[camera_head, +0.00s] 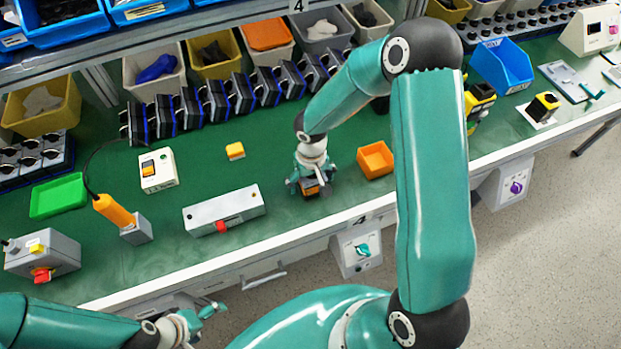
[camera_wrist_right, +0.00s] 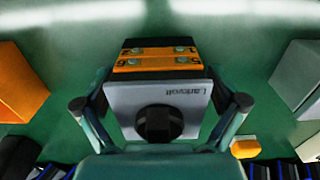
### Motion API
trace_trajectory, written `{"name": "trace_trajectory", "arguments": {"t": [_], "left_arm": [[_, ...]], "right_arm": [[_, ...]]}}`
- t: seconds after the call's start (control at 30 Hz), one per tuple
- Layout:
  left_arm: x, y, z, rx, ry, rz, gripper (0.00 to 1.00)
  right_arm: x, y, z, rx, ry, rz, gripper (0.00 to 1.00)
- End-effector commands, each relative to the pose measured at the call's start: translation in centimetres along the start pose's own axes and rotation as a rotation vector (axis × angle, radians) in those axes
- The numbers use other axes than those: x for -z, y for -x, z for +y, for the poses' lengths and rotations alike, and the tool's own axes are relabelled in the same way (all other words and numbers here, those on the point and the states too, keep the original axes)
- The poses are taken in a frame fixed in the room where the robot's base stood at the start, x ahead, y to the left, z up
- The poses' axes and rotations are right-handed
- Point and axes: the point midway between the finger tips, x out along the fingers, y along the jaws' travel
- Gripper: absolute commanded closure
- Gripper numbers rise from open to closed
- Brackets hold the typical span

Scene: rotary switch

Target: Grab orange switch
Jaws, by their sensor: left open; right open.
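The orange switch (camera_wrist_right: 158,82) has an orange terminal block, a grey plate and a black knob, and sits on the green bench. In the head view the orange switch (camera_head: 312,191) is mostly hidden under my right gripper (camera_head: 311,184). My right gripper is open right over it, with one finger on each side of the grey plate in the wrist view. I cannot tell whether the fingers touch it. My left gripper (camera_head: 207,316) is open and empty, off the bench's front edge at the lower left.
An orange bin (camera_head: 375,160) stands just right of the switch. A grey box (camera_head: 224,210) with a red button lies to its left. A small yellow block (camera_head: 235,151) and a white switch box (camera_head: 157,170) are farther left. Several black units line the back.

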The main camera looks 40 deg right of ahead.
Motion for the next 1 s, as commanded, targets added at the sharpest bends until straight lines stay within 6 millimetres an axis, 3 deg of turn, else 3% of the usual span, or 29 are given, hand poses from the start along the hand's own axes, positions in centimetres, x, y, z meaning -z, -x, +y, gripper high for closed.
{"name": "trace_trajectory", "arguments": {"t": [0.17,0.6,1.0], "left_arm": [[-0.01,-0.02,-0.01,0.0,0.0,0.0,0.05],[-0.01,-0.01,0.0,0.0,0.0,0.0,0.05],[-0.01,-0.03,-0.01,0.0,0.0,0.0,0.05]], "right_arm": [[0.04,0.01,0.01,0.0,-0.001,0.001,0.06],[0.07,0.08,0.01,0.0,-0.001,0.002,0.77],[0.15,0.75,0.01,-0.001,-0.002,0.004,0.77]]}}
